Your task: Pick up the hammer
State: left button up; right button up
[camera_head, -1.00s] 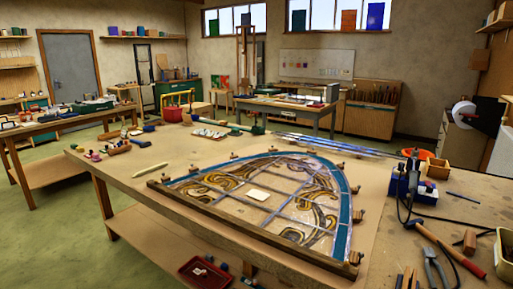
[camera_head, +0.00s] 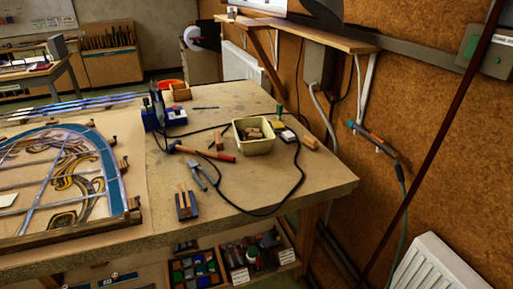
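The hammer (camera_head: 203,152) lies on the right part of the workbench top. Its dark head is at the left end, near the blue device, and its handle runs right to a red grip. It lies between the leaded panel and the cream tub, with pliers in front of it. Nothing covers most of it. Neither of my grippers shows in the head view.
The leaded panel (camera_head: 70,180) fills the bench's left side. Around the hammer are a blue device (camera_head: 165,115) with a black cable, pliers (camera_head: 199,177), a cream tub (camera_head: 253,143) and a small dark block with wooden sticks (camera_head: 186,204).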

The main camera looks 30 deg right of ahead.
aim_at(176, 145)
jog(key=z, duration=0.45)
jog(key=i+j+u, duration=0.1)
jog(key=i+j, duration=0.3)
jog(key=i+j+u, duration=0.1)
jog(key=i+j, duration=0.3)
jog(key=j, duration=0.2)
jog(key=i+l+u, duration=0.1)
jog(key=l+u, duration=0.3)
jog(key=l, duration=0.25)
